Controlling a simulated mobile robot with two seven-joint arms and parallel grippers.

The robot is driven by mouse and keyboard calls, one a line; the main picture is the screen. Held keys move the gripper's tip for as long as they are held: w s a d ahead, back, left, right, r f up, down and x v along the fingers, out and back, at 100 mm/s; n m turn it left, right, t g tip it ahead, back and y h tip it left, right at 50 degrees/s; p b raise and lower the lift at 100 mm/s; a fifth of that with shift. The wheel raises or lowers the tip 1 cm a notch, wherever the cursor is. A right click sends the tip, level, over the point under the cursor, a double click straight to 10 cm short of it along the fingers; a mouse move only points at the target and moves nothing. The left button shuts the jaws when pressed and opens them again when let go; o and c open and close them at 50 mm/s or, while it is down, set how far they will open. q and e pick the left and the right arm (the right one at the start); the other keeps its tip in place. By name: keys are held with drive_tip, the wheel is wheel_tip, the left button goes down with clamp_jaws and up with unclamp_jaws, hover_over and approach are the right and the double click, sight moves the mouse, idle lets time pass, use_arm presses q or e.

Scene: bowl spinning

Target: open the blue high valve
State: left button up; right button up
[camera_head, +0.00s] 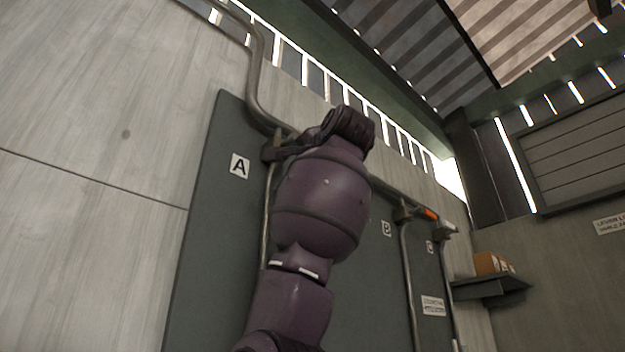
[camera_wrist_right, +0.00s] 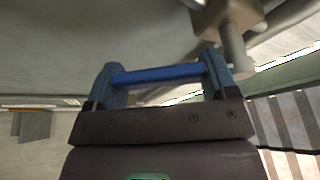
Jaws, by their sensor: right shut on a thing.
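The blue valve handle (camera_wrist_right: 158,76) is a straight bar in the right wrist view. My right gripper (camera_wrist_right: 160,72) is shut on it, with one finger at each end of the bar. A tan metal valve body (camera_wrist_right: 214,18) with a stub shows just beyond the right finger. In the head view, my purple right arm rises up the middle to the pipe near label A (camera_head: 240,165), and its wrist covers the blue handle there. A dark fitting (camera_head: 271,152) shows left of the wrist. My left gripper is not in view.
A dark grey panel (camera_head: 205,245) backs the pipes. To the right, near labels B (camera_head: 386,228) and C (camera_head: 429,246), another valve has an orange handle (camera_head: 430,213). A shelf (camera_head: 492,287) with an orange-brown box (camera_head: 488,263) juts out at the right.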

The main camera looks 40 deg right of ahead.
drive_tip(key=a+m+g, duration=0.1)
drive_tip(key=m, duration=0.1)
drive_tip(key=a+f+m+p, duration=0.1)
drive_tip(key=m, duration=0.1)
drive_tip(key=shift+s+m+g+h, duration=0.15)
drive_tip(key=shift+m+g+h, duration=0.15)
drive_tip(key=shift+g, duration=0.1)
drive_tip(key=shift+a+f+m+g+p, duration=0.2)
drive_tip(key=shift+a+m, duration=0.1)
drive_tip(key=shift+m, duration=0.2)
drive_tip(key=shift+a+f+m+g+p, duration=0.1)
drive_tip(key=shift+a+m+p, duration=0.15)
drive_tip(key=shift+m, duration=0.25)
drive_tip(key=o, duration=1.2)
drive_tip(key=shift+s, duration=0.1)
drive_tip(key=b+v, duration=0.2)
drive_tip(key=v, duration=0.8)
drive_tip(key=shift+s+r+b, duration=0.15)
drive_tip(key=shift+s+b, duration=0.2)
drive_tip(key=shift+s, duration=0.05)
drive_tip(key=shift+a, duration=0.1)
